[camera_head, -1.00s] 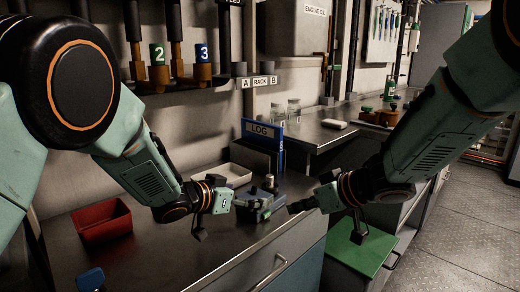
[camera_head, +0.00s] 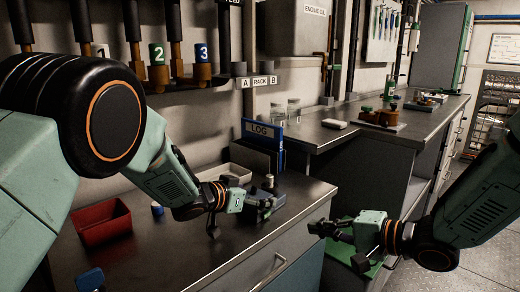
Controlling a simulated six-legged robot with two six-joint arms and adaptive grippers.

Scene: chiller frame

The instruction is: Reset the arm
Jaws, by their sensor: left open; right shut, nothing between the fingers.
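My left gripper (camera_head: 258,205) is over the steel bench, close to a dark block-like fixture (camera_head: 265,190) with a metal post on it. Its fingers blend into the dark fixture, and I cannot tell whether they touch it. My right gripper (camera_head: 322,229) is shut and empty. It is in front of the bench's right end, above the green-topped cabinet (camera_head: 338,272), pointing left.
A red bin (camera_head: 103,224), a blue-capped item (camera_head: 157,208) and a white tray (camera_head: 232,173) are on the steel bench (camera_head: 160,255). A higher counter (camera_head: 318,136) holds jars. Floor at right is open.

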